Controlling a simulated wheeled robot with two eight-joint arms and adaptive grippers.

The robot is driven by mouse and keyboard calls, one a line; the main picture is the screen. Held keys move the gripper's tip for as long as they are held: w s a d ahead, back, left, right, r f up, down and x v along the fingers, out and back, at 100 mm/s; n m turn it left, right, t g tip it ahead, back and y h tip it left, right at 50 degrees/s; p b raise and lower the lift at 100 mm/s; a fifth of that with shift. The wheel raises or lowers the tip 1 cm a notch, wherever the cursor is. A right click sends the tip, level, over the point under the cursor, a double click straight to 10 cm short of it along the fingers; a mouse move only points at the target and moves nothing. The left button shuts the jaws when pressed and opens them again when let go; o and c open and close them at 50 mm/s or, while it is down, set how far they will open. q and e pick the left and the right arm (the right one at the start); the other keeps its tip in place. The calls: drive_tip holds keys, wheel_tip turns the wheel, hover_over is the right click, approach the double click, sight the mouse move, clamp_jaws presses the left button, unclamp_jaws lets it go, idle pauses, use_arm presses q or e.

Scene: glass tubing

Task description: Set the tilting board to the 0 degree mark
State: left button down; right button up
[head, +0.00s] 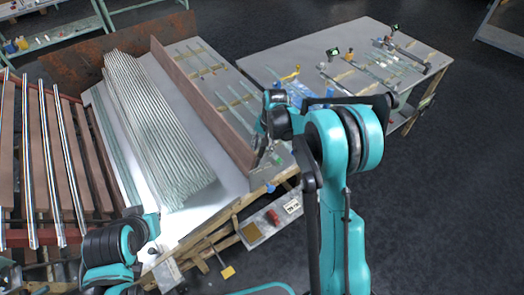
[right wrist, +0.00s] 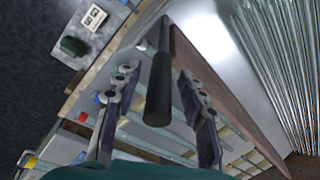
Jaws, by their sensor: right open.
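The tilting board looks to be the long brown board (head: 205,108) standing on edge along the right side of the white table surface. It also shows in the right wrist view (right wrist: 232,95). A black cylindrical handle (right wrist: 159,85) sits by its near end. My right gripper (right wrist: 160,78) is open, with one finger on each side of the handle in the picture; I see no contact. In the head view my right gripper (head: 270,150) is at the board's near end and hides the handle. My left gripper (head: 165,272) is low at the left; its fingers are unclear. No degree mark is readable.
A bundle of glass tubes (head: 150,125) lies left of the board. A rack with rails (head: 50,150) stands at far left. Thin tubes on wooden strips (head: 232,103) lie right of the board. A grey table (head: 340,48) with clamps stands behind. The floor at right is clear.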

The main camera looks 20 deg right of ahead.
drive_tip(key=shift+a+f, duration=0.15)
drive_tip(key=shift+f, duration=0.65)
clamp_jaws()
drive_tip(key=a+h, duration=0.1)
drive_tip(key=s+a+h, duration=0.1)
drive_tip(key=a, duration=0.1)
drive_tip(key=a+r+t+h, duration=0.1)
drive_tip(key=a, duration=0.1)
drive_tip(key=shift+s+b, duration=0.35)
drive_tip(key=shift+s, duration=0.05)
unclamp_jaws()
drive_tip(key=shift+r, duration=0.15)
